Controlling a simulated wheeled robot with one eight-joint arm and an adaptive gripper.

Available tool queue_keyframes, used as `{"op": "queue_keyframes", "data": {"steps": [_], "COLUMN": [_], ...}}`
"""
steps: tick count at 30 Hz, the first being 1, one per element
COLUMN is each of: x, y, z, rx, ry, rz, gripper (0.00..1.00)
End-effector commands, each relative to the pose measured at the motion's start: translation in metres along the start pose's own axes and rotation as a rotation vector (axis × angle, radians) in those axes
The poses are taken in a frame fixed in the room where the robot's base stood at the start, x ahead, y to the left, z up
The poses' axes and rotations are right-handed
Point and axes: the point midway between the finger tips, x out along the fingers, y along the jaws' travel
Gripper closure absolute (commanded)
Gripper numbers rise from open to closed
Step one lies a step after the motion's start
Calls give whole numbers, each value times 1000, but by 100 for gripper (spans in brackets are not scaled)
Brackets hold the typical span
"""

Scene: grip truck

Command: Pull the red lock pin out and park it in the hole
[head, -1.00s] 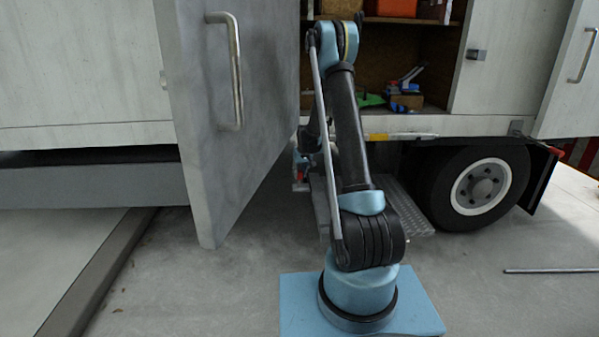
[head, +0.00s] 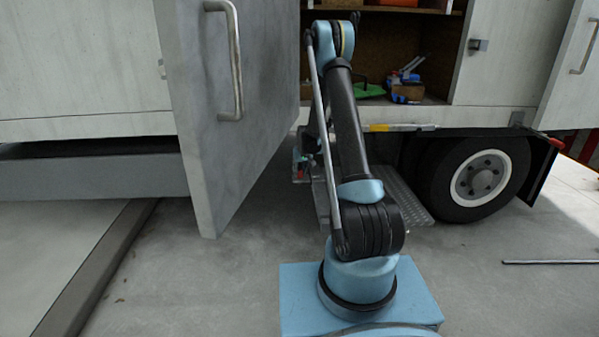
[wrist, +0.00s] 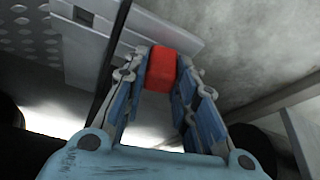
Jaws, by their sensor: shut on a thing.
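The red lock pin (wrist: 161,68) shows in the wrist view as a red block between the fingertips. My gripper (wrist: 158,80) is shut on it, one blue-and-grey finger on each side. A flat grey metal bracket or rail (wrist: 120,35) lies just behind the pin; I cannot tell whether the pin is still seated in it. In the head view my gripper (head: 301,165) is small and low under the truck body, partly hidden by the door edge and my arm, with a trace of red at it. I cannot make out the parking hole in either view.
A grey open door (head: 225,120) with a handle stands left of my arm. A chequered metal step (head: 400,200) and a wheel (head: 480,180) are to the right. Shelves with tools (head: 405,85) sit above. A rod (head: 550,262) lies on the floor at right.

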Motion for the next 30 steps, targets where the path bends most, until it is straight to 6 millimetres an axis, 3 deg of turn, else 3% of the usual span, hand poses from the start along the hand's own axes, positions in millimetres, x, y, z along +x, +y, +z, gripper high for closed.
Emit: {"op": "queue_keyframes", "data": {"steps": [19, 20, 23, 30], "x": [2, 3, 2, 2], "y": [0, 0, 0, 0], "z": [1, 1, 1, 1], "rx": [0, 0, 0, 0], "ry": [0, 0, 0, 0], "rz": [0, 0, 0, 0], "gripper": [99, 72, 50, 50]}}
